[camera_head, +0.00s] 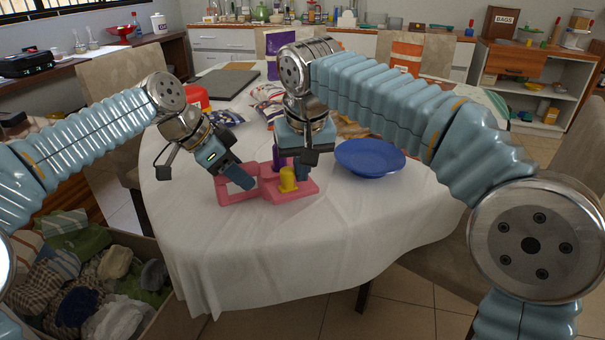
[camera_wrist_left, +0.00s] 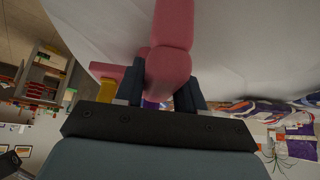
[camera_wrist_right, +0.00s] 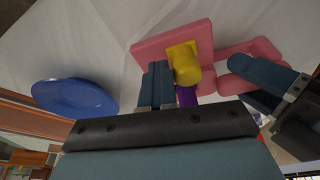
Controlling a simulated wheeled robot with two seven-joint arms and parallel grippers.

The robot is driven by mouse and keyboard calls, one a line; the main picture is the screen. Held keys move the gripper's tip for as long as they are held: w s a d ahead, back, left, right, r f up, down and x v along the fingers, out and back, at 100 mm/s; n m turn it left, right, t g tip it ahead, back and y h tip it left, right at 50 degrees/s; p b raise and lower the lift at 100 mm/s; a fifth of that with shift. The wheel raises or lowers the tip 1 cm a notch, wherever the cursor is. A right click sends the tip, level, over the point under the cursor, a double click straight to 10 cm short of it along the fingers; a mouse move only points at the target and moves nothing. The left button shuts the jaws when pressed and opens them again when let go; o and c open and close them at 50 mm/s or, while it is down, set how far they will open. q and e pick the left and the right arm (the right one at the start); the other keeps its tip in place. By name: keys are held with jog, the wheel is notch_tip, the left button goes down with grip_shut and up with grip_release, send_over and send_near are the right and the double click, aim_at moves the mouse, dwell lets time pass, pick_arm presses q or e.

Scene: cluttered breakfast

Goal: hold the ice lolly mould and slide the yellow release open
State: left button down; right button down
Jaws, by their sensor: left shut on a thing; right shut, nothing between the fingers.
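The pink ice lolly mould (camera_head: 228,197) lies on the white tablecloth near the table's front edge. My left gripper (camera_head: 246,181) is shut on its pink bar, which shows between the fingers in the left wrist view (camera_wrist_left: 165,70). The yellow release (camera_head: 287,180) stands upright on the mould's right part, with a purple part (camera_wrist_right: 187,96) beside it. My right gripper (camera_head: 301,178) is shut and empty, close to the release on its right and far side. In the right wrist view its fingers (camera_wrist_right: 155,85) are beside the yellow release (camera_wrist_right: 184,65); I cannot tell if they touch.
A blue plate (camera_head: 370,158) lies right of the mould. Behind are a red container (camera_head: 195,97), snack bags (camera_head: 268,97), a purple bag (camera_head: 281,45) and a dark laptop (camera_head: 225,84). The tablecloth in front of the mould is clear. A box of cloths (camera_head: 90,280) stands on the lower left.

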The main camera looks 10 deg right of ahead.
jog(key=shift+a, duration=0.15)
jog(key=shift+s+a, duration=0.15)
jog(key=shift+a, duration=0.15)
jog(key=shift+w+d, duration=0.25)
jog(key=shift+d, duration=0.4)
notch_tip(320, 180, up, 7)
dwell(1.9)
